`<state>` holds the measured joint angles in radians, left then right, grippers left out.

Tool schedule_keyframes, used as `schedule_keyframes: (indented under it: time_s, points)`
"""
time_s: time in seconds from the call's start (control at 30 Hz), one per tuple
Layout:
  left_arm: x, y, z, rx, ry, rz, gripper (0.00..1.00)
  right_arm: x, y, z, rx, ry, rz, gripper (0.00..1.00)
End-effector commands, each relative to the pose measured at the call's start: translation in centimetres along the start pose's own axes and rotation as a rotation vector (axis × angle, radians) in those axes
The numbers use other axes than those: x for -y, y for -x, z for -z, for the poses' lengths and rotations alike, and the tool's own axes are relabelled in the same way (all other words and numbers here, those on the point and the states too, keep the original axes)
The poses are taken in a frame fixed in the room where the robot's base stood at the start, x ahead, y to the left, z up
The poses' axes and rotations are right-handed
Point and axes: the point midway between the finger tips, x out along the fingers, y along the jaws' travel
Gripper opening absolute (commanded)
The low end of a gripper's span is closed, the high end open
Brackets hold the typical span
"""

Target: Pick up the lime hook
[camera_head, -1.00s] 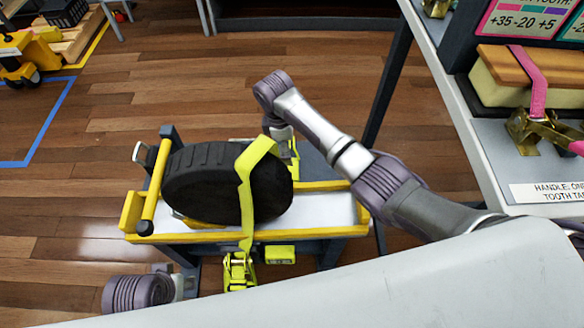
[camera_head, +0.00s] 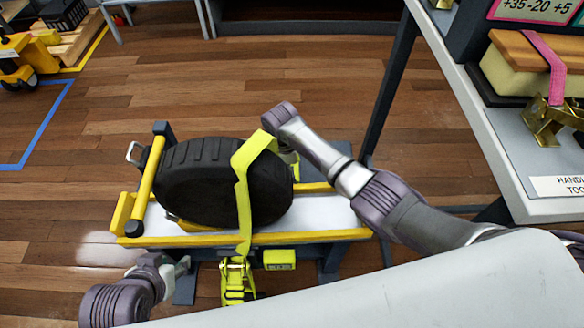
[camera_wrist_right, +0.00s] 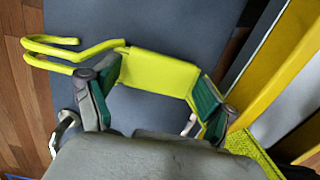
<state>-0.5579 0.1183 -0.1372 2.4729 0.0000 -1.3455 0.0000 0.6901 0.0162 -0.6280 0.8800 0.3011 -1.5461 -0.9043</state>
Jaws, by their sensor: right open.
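The lime hook (camera_wrist_right: 60,50) shows in the right wrist view as a bent double-wire hook joined to a flat lime piece (camera_wrist_right: 150,70). My right gripper (camera_wrist_right: 158,82) is open, with one finger on each side of the flat piece; whether they touch it is unclear. The strap runs over the black tire (camera_head: 205,182) to a lime ratchet (camera_head: 236,278). My left gripper (camera_head: 182,266) is at the lower left, its jaws too small to read.
The tire sits on a yellow-edged stand (camera_head: 300,235) with a yellow bar (camera_head: 149,190) at its left. A grey workbench (camera_head: 500,150) on the right carries a block with a pink strap (camera_head: 545,62). Wooden floor is open behind the stand.

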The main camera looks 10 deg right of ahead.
Motion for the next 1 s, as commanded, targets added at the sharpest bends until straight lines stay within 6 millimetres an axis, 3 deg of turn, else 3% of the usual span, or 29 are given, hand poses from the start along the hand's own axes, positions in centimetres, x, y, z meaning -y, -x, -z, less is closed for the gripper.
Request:
schedule_keyframes:
  time_s: [0.23, 0.57, 0.87, 1.0]
  points:
    - [0.0, 0.0, 0.2, -0.011, 0.000, -0.001, 0.40, 0.0, -0.1, 0.0, 0.000, 0.001, 0.000, 0.83]
    - [0.0, 0.0, 0.2, -0.011, 0.000, -0.001, 0.40, 0.0, -0.1, 0.0, 0.000, 0.001, 0.000, 0.31]
    - [0.0, 0.1, 0.2, -0.007, 0.000, -0.001, 0.40, 0.0, 0.1, 0.0, -0.001, 0.001, -0.001, 0.30]
    - [0.1, 0.4, -1.1, 0.055, 0.003, 0.003, 0.40, -0.1, 0.7, -0.1, -0.001, 0.000, -0.002, 0.30]
